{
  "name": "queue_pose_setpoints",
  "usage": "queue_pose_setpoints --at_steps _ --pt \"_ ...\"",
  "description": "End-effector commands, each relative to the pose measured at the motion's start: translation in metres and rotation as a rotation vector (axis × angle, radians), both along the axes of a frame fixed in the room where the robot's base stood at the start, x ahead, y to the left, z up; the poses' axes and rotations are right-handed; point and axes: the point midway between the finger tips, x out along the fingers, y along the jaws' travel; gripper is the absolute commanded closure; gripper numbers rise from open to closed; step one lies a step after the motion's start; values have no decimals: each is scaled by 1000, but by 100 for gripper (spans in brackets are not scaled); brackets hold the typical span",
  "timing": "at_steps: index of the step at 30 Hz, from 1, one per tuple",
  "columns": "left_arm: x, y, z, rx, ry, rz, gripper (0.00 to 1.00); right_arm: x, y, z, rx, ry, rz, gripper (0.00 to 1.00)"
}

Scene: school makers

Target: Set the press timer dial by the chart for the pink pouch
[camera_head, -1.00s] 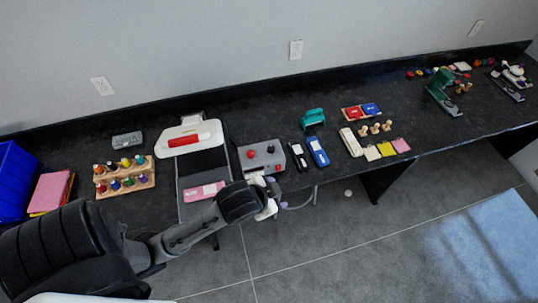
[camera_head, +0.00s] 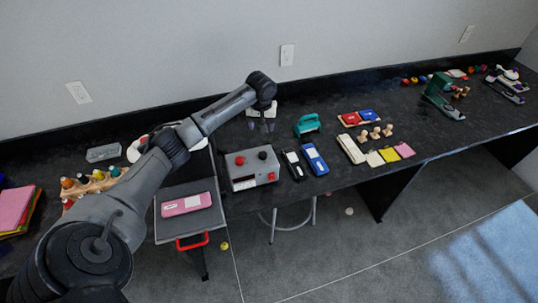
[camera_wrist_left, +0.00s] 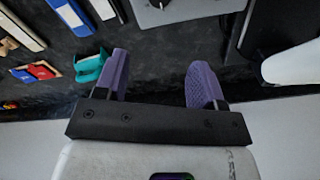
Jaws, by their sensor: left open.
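The pink pouch (camera_head: 186,204) with a white label lies flat on the dark lower plate of the press (camera_head: 172,230). A grey control box (camera_head: 252,181) stands right of the press. I cannot read any dial marks or a chart. My left gripper (camera_head: 266,122) is open and empty, behind the box and apart from it. Its purple fingers (camera_wrist_left: 160,80) are spread in the left wrist view, where part of the box (camera_wrist_left: 190,10) shows at the top. My right gripper is not in view.
A teal-handled tool (camera_head: 307,124), a black device (camera_head: 293,164) and a blue device (camera_head: 314,158) stand right of the box. My left arm crosses above the press and hides its upper part. A red handle (camera_head: 192,242) sticks out at the press front.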

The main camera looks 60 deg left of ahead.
Motion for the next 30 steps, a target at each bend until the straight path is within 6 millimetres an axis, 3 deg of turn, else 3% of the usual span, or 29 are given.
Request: queue_pose_setpoints --at_steps 6,14,30 --pt "-4 -11 -1 -70 18 276 37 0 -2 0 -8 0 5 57" --pt "-5 -11 -8 -68 17 403 37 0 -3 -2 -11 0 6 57" --pt "-5 -11 -100 -68 18 403 37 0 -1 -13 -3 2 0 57"
